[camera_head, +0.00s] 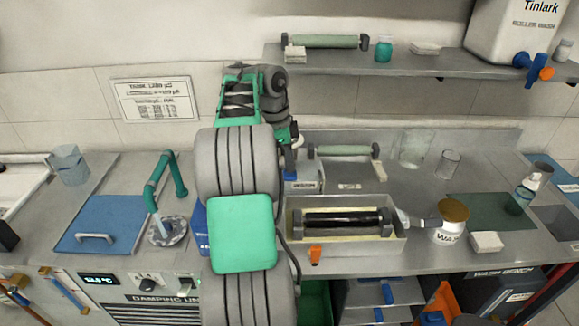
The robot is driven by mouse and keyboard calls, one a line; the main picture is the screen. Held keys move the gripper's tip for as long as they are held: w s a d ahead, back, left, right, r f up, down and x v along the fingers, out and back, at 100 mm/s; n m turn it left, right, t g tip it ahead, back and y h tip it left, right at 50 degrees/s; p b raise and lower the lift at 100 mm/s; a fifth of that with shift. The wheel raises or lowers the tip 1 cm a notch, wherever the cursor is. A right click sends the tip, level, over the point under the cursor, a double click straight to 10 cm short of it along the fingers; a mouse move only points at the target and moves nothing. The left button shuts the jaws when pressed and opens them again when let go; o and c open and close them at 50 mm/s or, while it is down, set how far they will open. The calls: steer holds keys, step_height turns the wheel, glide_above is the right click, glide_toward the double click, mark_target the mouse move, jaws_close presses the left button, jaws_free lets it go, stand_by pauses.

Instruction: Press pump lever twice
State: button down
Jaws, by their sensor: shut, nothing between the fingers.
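My arm rises through the middle of the view and bends over the bench. My gripper (295,140) is at its far end, small and partly hidden by the wrist. It appears shut and empty, above a pale labelled box (304,183) near the back of the bench. I cannot make out a pump lever for certain; my arm covers much of this area. A blue object (201,228) shows partly beside my arm's left edge. Whether the gripper touches anything cannot be told.
A tray (398,246) with a dark roller (345,221) stands right of my arm. A green curved tap (157,180) and blue lid (98,223) are left. A shelf (430,67) overhangs the back.

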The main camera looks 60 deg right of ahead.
mark_target(290, 174)
steer(key=shift+f+b, duration=1.55)
steer(key=shift+f, duration=0.2)
steer(key=shift+r, duration=0.2)
step_height(290, 174, up, 4)
steer(key=p, duration=0.4)
steer(key=shift+f, duration=0.25)
step_height(290, 174, up, 6)
steer(key=p, duration=0.6)
